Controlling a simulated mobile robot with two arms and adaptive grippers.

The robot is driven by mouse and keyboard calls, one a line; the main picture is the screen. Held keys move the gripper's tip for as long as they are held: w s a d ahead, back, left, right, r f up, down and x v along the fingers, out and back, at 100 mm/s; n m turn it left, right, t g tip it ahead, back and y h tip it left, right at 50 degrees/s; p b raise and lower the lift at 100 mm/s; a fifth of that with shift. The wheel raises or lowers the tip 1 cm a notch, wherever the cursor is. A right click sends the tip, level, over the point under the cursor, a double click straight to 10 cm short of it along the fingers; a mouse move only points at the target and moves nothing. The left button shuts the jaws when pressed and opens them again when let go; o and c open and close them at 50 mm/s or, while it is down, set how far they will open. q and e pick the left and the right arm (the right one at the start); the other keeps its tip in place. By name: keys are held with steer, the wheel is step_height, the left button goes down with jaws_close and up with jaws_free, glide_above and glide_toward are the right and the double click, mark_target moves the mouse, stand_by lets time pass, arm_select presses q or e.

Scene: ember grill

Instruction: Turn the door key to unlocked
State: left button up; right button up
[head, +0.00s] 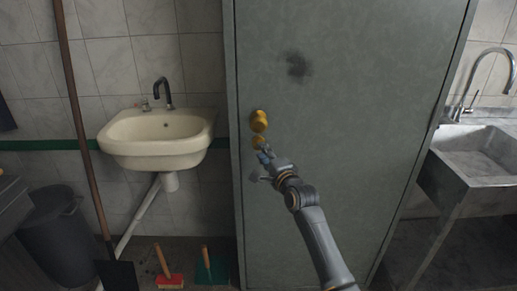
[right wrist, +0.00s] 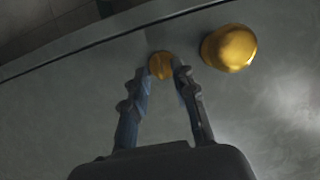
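The grey door (head: 330,120) stands upright in the middle of the head view and looks closed. A round brass knob (head: 258,120) sits near its left edge; it also shows in the right wrist view (right wrist: 229,48). The small brass key piece (head: 258,141) is just below the knob. In the right wrist view the key piece (right wrist: 161,65) lies between the tips of my right gripper (right wrist: 160,70). The fingers are parted around it, with a small gap at the left finger. Its turned position is hard to read. My left gripper is out of view.
A cream washbasin (head: 155,140) hangs on the tiled wall left of the door. A metal sink (head: 475,150) is at the right. The door face around my gripper is clear.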

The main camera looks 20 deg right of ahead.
steer(key=shift+w+a, duration=0.1)
steer(key=shift+w, duration=1.7)
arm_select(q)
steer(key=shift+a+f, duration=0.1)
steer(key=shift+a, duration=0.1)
arm_select(e)
steer(key=shift+w+a, duration=0.1)
steer(key=shift+w, duration=0.05)
jaws_close()
